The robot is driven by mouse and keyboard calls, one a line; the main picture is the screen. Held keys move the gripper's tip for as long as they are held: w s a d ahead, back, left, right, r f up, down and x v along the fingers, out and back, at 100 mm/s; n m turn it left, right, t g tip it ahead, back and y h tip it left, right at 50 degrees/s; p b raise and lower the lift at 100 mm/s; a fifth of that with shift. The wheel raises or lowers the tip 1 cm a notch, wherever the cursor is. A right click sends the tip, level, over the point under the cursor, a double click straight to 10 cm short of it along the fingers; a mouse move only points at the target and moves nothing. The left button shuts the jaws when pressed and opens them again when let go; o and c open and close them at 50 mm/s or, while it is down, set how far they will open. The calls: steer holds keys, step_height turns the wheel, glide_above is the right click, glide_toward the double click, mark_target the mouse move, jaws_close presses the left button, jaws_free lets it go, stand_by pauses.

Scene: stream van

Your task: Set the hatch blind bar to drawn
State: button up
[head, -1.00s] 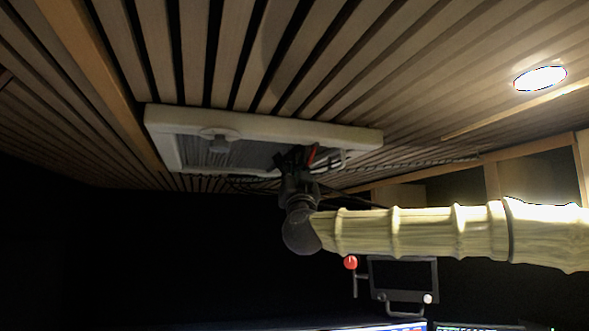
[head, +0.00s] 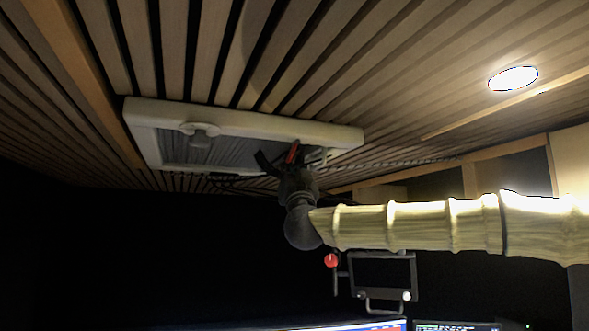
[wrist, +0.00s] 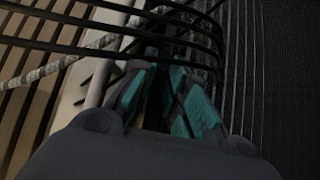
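The roof hatch has a white frame (head: 240,122) in the slatted ceiling, with a grey ribbed panel (head: 235,150) inside it. My gripper (head: 291,160) is just under that right end, fingers up and spread, partly covering the hatch. In the wrist view my gripper's teal pads (wrist: 170,98) stand apart with nothing clearly between them.
Dark cables (head: 225,181) run along the ceiling near the hatch. A ceiling lamp (head: 513,78) glows at right. Below my arm are a dark framed bracket (head: 382,275) with a red ball knob (head: 331,260) and lit screens. The space below the hatch at left is dark.

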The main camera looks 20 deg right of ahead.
steer(key=shift+o, duration=1)
steer(key=shift+y, duration=0.3)
steer(key=v, duration=1.2)
